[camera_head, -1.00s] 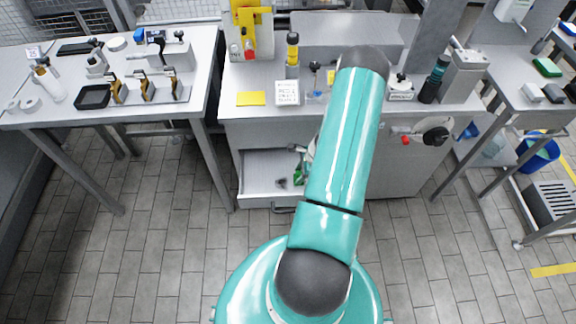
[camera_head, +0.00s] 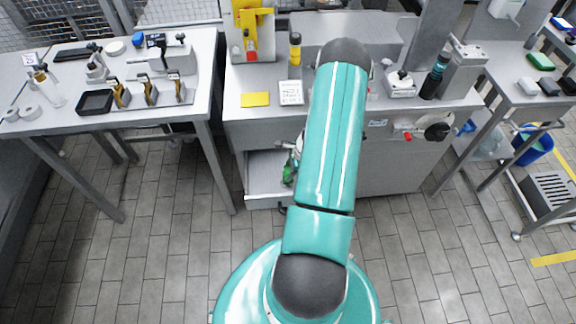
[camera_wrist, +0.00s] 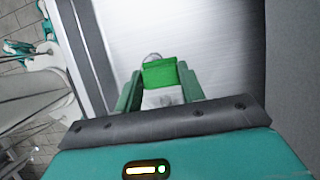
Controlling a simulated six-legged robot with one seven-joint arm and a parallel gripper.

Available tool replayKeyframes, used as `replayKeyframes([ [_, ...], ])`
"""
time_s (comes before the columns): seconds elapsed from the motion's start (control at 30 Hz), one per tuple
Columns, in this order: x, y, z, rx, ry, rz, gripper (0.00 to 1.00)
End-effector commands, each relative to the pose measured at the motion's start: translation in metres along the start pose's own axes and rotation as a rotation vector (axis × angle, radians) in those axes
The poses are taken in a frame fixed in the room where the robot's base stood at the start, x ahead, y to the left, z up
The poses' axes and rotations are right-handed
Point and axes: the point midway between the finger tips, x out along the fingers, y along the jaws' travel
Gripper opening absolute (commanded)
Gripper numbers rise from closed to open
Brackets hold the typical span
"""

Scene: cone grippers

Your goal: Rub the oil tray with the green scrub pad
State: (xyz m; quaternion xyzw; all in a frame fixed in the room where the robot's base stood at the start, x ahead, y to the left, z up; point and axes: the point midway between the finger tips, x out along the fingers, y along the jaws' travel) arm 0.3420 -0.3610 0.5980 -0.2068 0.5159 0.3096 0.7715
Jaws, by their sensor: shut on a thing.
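The oil tray (camera_head: 262,172) appears to be the pale metal pan pulled out like a drawer below the middle bench. Its bare inside also shows in the wrist view (camera_wrist: 125,35). My gripper (camera_wrist: 160,92) is shut on the green scrub pad (camera_wrist: 160,72), which sits between its green fingers. In the head view, a bit of green at the gripper (camera_head: 289,172) shows over the tray's right part, and my arm hides the rest. Darker marks (camera_wrist: 163,99) show between the fingers in the wrist view. I cannot tell whether the pad touches the tray.
The tiled floor in front is clear.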

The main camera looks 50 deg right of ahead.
Motion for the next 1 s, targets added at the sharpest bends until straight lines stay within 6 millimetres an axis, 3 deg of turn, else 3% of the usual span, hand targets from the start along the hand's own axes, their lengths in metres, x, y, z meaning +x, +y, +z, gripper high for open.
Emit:
replayKeyframes([
  [0.6, -0.050, -0.008, 0.019, -0.011, 0.001, 0.004, 0.18],
  [1.0, -0.055, -0.008, 0.023, -0.012, 0.000, 0.006, 0.18],
])
